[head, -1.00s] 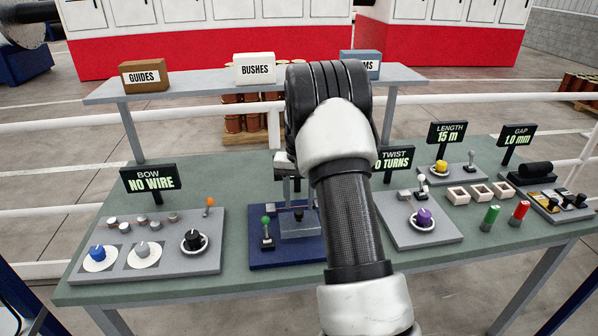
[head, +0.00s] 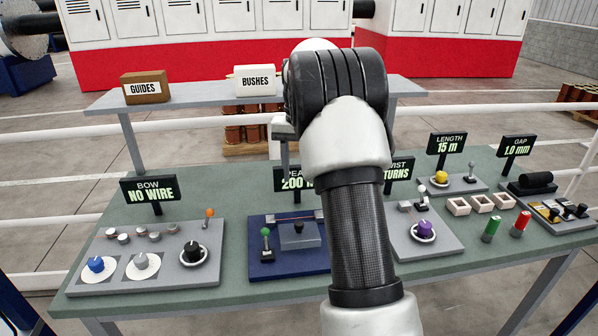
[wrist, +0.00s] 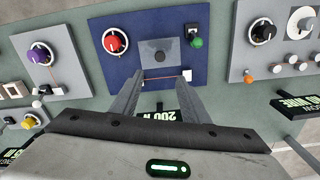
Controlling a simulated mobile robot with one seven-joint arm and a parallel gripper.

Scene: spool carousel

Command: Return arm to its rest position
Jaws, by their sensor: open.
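My arm rises through the middle of the head view, with my gripper (head: 285,150) at its far end, mostly hidden behind my own wrist. In the wrist view, my gripper (wrist: 160,97) shows two fingers apart with nothing between them. Beyond the fingers lies the blue panel (wrist: 135,55), with a red knob (wrist: 115,41), a green-topped lever (wrist: 196,42) and a grey block (wrist: 160,53). The gripper is above the bench and apart from the panel. In the head view, the blue panel (head: 262,270) is partly covered by my arm.
The green bench (head: 228,215) carries the BOW panel (head: 125,270) at left and the TWIST panel (head: 450,243) at right. A raised shelf (head: 200,98) behind holds the GUIDES box (head: 145,88) and BUSHES box (head: 255,81). A white rail (head: 60,133) runs behind the bench.

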